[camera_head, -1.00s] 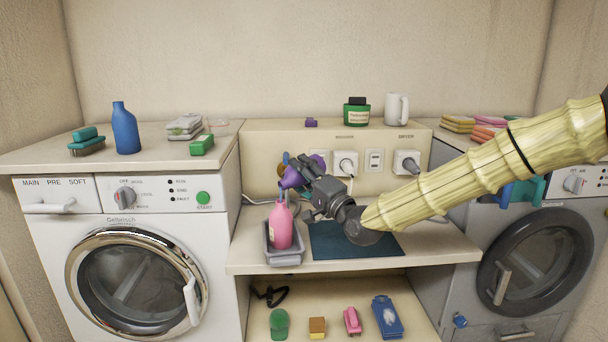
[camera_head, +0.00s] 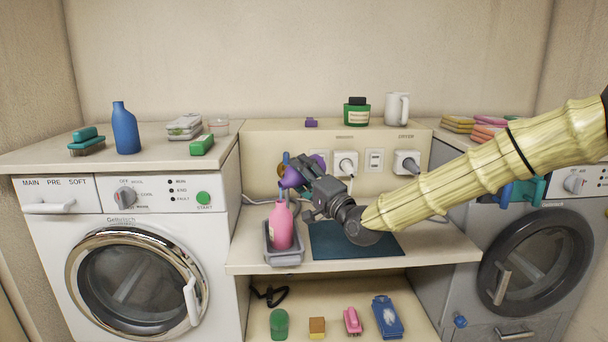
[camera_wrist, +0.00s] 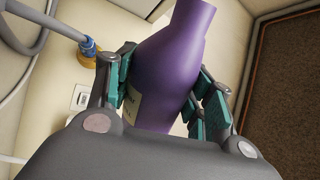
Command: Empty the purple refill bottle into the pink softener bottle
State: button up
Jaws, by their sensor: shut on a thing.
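The purple refill bottle (camera_head: 291,178) is in my gripper (camera_head: 307,172), tilted steeply with its neck end down and to the left. In the wrist view the purple bottle (camera_wrist: 170,65) sits between the green finger pads of my gripper (camera_wrist: 172,88), which are shut on its body. The pink softener bottle (camera_head: 281,228) stands upright in a grey tray (camera_head: 284,259) on the low counter. The purple bottle's neck is directly above the pink bottle's mouth. Whether they touch, and whether liquid flows, I cannot tell.
A dark blue mat (camera_head: 350,246) lies right of the tray. Wall sockets (camera_head: 345,164) with plugs are behind my gripper. A blue bottle (camera_head: 125,130) and a green box (camera_head: 202,145) stand on the left worktop. A shelf below holds several small items.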

jog(key=shift+s+a+r+n+y, duration=0.1)
jog(key=shift+r+n+y, duration=0.05)
jog(key=shift+n, duration=0.45)
jog(key=shift+a+r+n+y, duration=0.1)
jog(key=shift+r+n+y, duration=0.05)
jog(key=shift+n, duration=0.45)
dwell(5.5)
jog(key=shift+n+g, duration=0.3)
dwell(1.0)
